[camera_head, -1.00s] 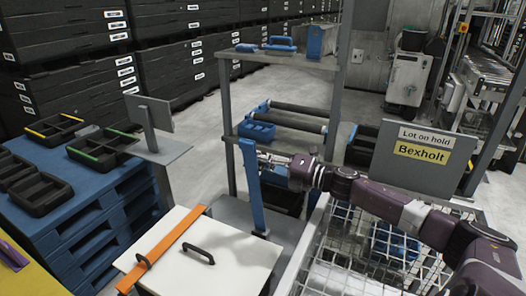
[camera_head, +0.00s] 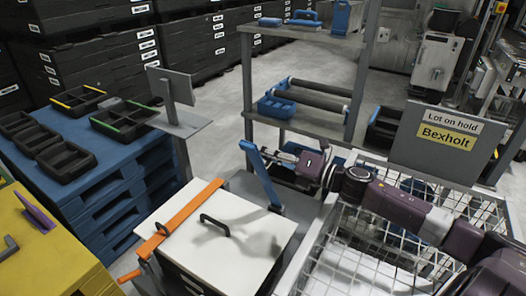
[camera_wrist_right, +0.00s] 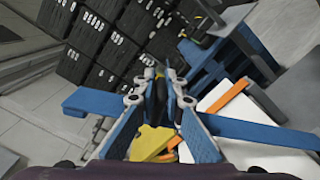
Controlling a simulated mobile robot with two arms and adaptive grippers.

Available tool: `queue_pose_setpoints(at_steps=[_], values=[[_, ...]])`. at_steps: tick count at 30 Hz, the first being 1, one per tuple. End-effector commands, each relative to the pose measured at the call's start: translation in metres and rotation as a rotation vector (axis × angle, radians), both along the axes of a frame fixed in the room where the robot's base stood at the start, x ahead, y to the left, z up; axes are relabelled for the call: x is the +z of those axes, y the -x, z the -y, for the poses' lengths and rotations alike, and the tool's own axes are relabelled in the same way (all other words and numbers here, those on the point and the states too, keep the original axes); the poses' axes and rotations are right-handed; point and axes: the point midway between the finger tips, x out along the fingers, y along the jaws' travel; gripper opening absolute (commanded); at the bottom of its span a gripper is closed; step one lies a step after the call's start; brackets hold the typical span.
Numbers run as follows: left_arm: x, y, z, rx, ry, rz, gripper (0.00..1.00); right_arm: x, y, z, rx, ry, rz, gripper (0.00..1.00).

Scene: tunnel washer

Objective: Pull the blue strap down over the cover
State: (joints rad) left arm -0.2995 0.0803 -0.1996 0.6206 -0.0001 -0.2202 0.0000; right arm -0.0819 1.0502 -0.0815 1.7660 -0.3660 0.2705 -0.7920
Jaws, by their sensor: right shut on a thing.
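The white cover (camera_head: 255,232) lies on a box and carries a black handle (camera_head: 215,224). An orange strap (camera_head: 181,218) lies across its left part. The blue strap (camera_head: 262,178) rises from the cover's far right side and leans left, its upper end still raised above the cover. My right gripper (camera_head: 270,155) is shut on the blue strap near its upper part. In the right wrist view the blue strap (camera_wrist_right: 245,132) passes across between the fingers of the gripper (camera_wrist_right: 160,85). My left gripper is not in view.
A wire cage (camera_head: 345,270) stands right of the cover, with a "Lot on hold" sign (camera_head: 447,132) behind. A grey shelf rack (camera_head: 305,126) stands behind the strap. A blue pallet stack (camera_head: 125,185) with black trays is at left, and a yellow surface (camera_head: 45,255) at lower left.

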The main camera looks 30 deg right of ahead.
Motion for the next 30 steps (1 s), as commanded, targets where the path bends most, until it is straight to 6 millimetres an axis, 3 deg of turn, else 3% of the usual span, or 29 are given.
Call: queue_pose_setpoints(at_steps=[2, 3, 7, 19, 30], values=[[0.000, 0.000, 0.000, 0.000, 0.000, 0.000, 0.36, -0.003, -0.001, 0.003, -0.008, 0.005, -0.004, 0.00], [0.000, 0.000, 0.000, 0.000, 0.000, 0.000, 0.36, -0.003, -0.001, 0.003, -0.008, 0.005, -0.004, 0.13], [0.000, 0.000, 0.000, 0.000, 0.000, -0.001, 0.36, -0.002, -0.001, 0.002, -0.006, 0.004, -0.003, 0.26], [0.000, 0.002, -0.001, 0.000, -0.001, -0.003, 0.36, -0.001, 0.003, 0.003, -0.003, 0.000, -0.002, 0.26], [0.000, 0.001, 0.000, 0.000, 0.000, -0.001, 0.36, -0.002, 0.034, 0.018, -0.001, -0.002, -0.005, 0.26]])
